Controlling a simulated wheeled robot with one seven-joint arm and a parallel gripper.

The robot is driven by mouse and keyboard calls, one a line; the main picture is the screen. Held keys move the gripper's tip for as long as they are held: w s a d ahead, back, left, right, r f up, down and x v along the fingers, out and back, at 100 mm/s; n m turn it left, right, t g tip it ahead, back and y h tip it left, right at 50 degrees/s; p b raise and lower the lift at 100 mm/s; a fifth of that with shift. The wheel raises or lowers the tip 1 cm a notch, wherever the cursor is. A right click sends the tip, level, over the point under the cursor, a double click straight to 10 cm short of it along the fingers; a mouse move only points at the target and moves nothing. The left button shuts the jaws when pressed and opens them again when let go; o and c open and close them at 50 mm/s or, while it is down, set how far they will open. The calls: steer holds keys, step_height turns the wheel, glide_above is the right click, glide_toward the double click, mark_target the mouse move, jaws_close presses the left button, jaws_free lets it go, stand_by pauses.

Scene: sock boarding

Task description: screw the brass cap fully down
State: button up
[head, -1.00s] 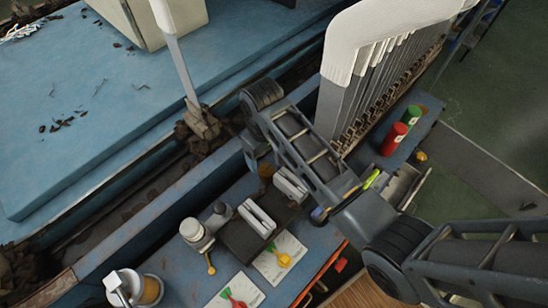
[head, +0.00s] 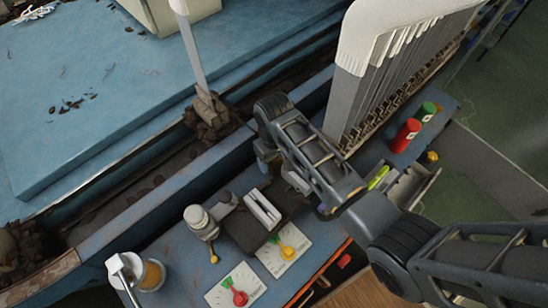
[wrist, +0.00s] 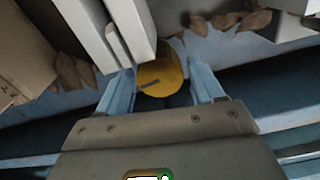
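The brass cap (wrist: 160,76) is a round yellow disc with a dark slot-like mark, seen near the middle of the wrist view. My gripper (wrist: 163,85) has its two light-blue fingers on either side of the cap, one left and one right. The fingers stand apart by a little more than the cap's width. I cannot tell whether they touch it. The cap's thread and seat are hidden.
White plates (wrist: 120,30) stand close to the left finger in the wrist view. Brown leaf-like scraps (wrist: 225,20) lie behind the cap. The bench holds a white-lidded fitting (head: 199,220), a dark block with pale bars (head: 263,208), cards with coloured dials (head: 287,250), and red (head: 406,135) and green (head: 426,111) cans.

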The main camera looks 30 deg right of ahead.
steer(key=c, duration=0.8)
steer(key=shift+r+m+p, duration=0.2)
steer(key=shift+m+p, duration=0.2)
steer(key=shift+p, duration=0.15)
steer(key=shift+f+m, duration=0.2)
steer(key=shift+m, duration=0.2)
steer(key=o, duration=1)
steer(key=shift+o, duration=0.2)
steer(key=shift+r+p, duration=0.85)
steer(key=shift+r, duration=3.05)
